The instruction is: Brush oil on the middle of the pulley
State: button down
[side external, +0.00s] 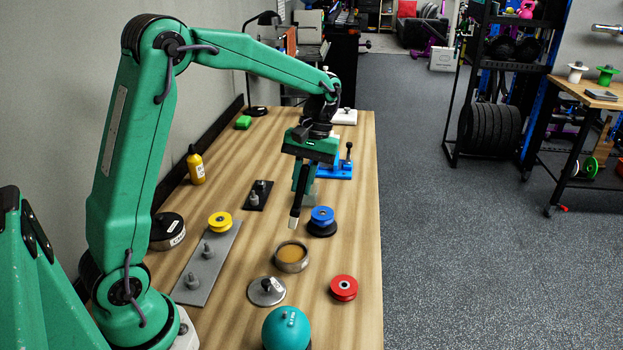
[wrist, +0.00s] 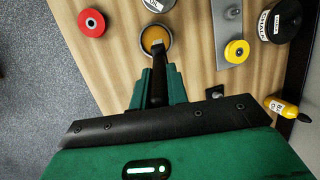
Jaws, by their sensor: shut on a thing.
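My gripper (side external: 303,182) is shut on a dark-handled brush (side external: 296,211) with a pale tip that points down. The brush tip hangs above the table, behind the round metal bowl of amber oil (side external: 291,257) and left of the blue pulley. In the wrist view, the brush (wrist: 157,72) points toward the bowl (wrist: 155,38) and its tip overlaps the oil; contact cannot be told. A blue pulley (side external: 322,215) sits on a black round base. A red pulley (side external: 344,288) lies at the front right.
A grey plate with pegs (side external: 207,264), a black tin (side external: 167,231) and a yellow bottle (side external: 195,165) stand left. A blue fixture (side external: 335,170) stands behind. The table's right strip is mostly clear.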

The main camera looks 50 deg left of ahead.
aim_at(300, 209)
jog(key=shift+s+d, duration=0.2)
jog(key=shift+s, duration=0.45)
jog(key=shift+f, duration=0.15)
jog(key=shift+f, duration=2.9)
jog(key=shift+f, duration=0.55)
jog(key=shift+r, duration=0.15)
jog(key=shift+r, duration=3.4)
jog(key=shift+w, duration=0.1)
